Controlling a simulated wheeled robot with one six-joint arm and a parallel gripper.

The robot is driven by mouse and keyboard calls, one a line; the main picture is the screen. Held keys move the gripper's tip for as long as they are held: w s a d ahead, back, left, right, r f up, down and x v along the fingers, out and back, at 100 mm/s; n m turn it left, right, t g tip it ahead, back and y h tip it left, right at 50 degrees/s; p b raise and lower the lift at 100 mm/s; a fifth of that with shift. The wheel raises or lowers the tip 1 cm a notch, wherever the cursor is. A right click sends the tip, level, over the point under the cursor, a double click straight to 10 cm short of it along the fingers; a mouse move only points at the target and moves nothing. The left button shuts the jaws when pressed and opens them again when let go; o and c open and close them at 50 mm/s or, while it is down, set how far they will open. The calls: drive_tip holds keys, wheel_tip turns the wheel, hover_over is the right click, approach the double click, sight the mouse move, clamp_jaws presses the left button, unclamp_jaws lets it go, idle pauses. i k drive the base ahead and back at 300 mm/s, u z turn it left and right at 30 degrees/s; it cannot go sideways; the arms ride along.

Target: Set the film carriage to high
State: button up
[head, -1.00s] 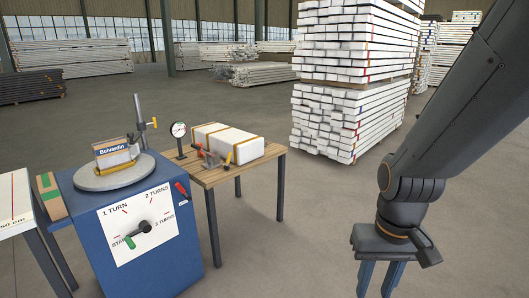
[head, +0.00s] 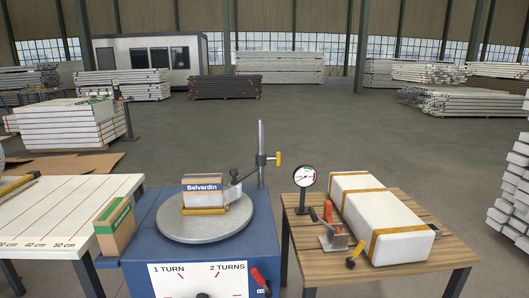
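The blue stretch-wrap machine (head: 262,222) stands in the lower middle of the head view. A vertical grey post (head: 261,138) rises behind its round turntable (head: 204,224). What looks like the film carriage (head: 261,160) is clamped around this post below its top, with a yellow-orange handle (head: 278,158) on its right. A dark arm with a knob (head: 235,175) reaches left from it toward the turntable. A box labelled Belvardin (head: 203,188) sits on the turntable. My gripper is not in view.
A wooden table (head: 450,248) at right holds a dial gauge (head: 304,177), a toggle clamp (head: 333,238) and a strapped white package (head: 385,222). At left, a marked white table (head: 65,225) and a brown-green carton (head: 114,225) adjoin the machine. The floor behind is open.

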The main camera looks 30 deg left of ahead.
sight(260, 160)
drive_tip(key=u, duration=0.65)
drive_tip(key=i, duration=1.4)
drive_tip(key=u, duration=0.65)
